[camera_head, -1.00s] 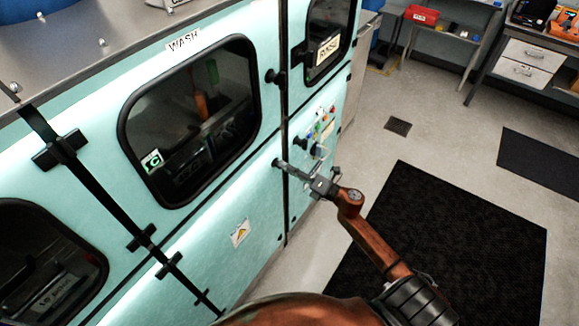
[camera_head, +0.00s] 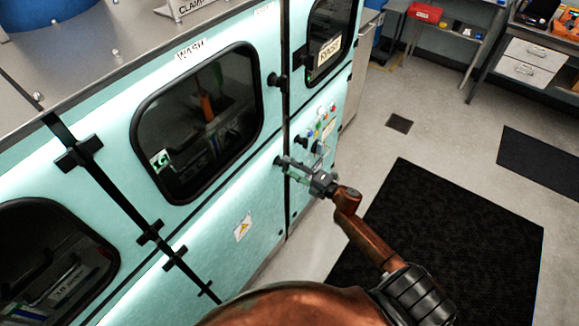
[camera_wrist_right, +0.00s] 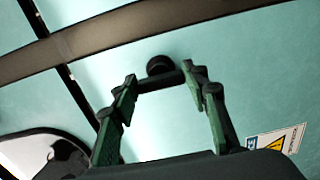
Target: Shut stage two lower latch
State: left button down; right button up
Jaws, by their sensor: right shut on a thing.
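The lower latch (camera_head: 279,161) is a small dark knob on the right edge of the pale turquoise WASH door (camera_head: 205,235). It also shows in the right wrist view as a round black knob (camera_wrist_right: 159,65) with a short dark bar. My right gripper (camera_head: 292,166) reaches it from the right. In the right wrist view its two green-padded fingers (camera_wrist_right: 160,90) stand either side of the latch's bar, closed on it. The bar is partly hidden by the fingers. I cannot tell the latch's exact angle. My left gripper is out of view.
An upper latch (camera_head: 273,79) sits above on the same edge. A dark bar with black clamps (camera_head: 150,232) runs down the left. A black mat (camera_head: 440,225) lies on open floor at right.

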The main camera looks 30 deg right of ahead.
jog(key=shift+d, duration=0.1)
jog(key=o, duration=1.2)
jog(key=shift+c, duration=0.2)
jog(key=v, duration=1.2)
jog(key=s+d+f+m+g+h, duration=0.1)
jog(key=d+f+m+h, duration=0.25)
jog(key=f, duration=0.55)
jog(key=s+d+f+m+g+h, duration=0.15)
jog(key=f+m, duration=0.25)
jog(key=f, duration=0.4)
jog(key=s+f+m+g+h, duration=0.1)
jog(key=s+f+m+g, duration=0.15)
jog(key=s+f, duration=0.6)
jog(key=s+f+m+g+h, duration=0.15)
jog(key=s+f+m, duration=0.25)
jog(key=f, duration=1)
jog(key=s+a+f+m+g, duration=0.2)
jog(key=s+f, duration=0.4)
jog(key=s, duration=0.4)
jog(key=s+a+f+m+g, duration=0.2)
jog(key=s+a+f+g, duration=0.2)
jog(key=s+a+f, duration=0.3)
jog(key=s+a+f+m+g, duration=0.3)
jog(key=s+a+f, duration=0.2)
jog(key=s, duration=0.9)
notch_tip(320, 180, down, 2)
jog(key=shift+s+a+f, duration=0.1)
jog(key=shift+s+a, duration=0.1)
jog(key=shift+s, duration=0.2)
